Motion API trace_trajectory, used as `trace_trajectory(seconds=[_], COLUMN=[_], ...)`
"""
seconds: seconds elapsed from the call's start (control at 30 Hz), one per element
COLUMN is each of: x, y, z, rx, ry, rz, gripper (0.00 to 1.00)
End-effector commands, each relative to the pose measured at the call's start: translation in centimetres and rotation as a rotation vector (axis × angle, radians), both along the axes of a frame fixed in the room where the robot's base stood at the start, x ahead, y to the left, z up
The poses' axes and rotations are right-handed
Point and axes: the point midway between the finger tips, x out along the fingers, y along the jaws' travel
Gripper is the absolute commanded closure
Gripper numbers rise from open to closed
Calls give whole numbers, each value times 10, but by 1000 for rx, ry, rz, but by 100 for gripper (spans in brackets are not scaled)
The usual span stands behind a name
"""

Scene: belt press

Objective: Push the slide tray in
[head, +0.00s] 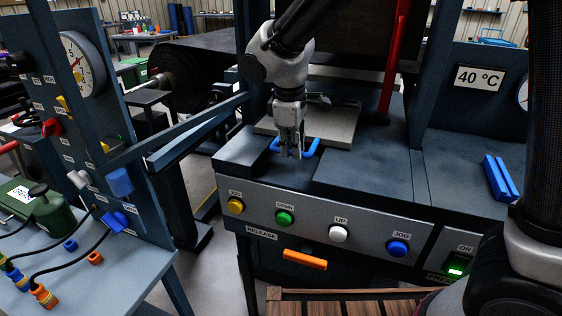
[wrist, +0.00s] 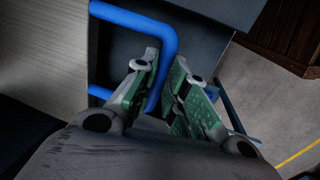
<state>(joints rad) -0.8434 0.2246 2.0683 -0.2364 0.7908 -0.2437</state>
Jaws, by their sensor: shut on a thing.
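The slide tray (head: 337,124) is a pale grey plate lying on the dark bed of the press. A blue U-shaped handle (head: 312,147) stands out from its front edge. My gripper (head: 291,154) comes down onto this handle from above. In the wrist view, my gripper (wrist: 163,68) has one green-padded finger on each side of the blue handle (wrist: 172,45), near its corner, and is shut on it. The pale plate (wrist: 45,60) shows at the left there. My gripper and wrist hide part of the handle and plate in the head view.
The press front panel has yellow, green (head: 285,218), white and blue buttons and an orange release handle (head: 305,259) below. A red upright lever (head: 393,60) stands right of the tray. A blue block (head: 499,178) lies further right. A gauge panel (head: 75,110) stands left.

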Motion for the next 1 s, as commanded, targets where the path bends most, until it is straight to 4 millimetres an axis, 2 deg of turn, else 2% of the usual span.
trace_trajectory(seconds=[0.1, 0.6, 0.8, 1.0], x=[33, 163, 204, 231], y=[-12, -58, -71, -81], z=[0, 0, 0, 0], rx=[0, 0, 1, 0], ry=[-1, -2, -4, -3], rz=[-7, -4, -3, -1], gripper=[100, 100, 100, 100])
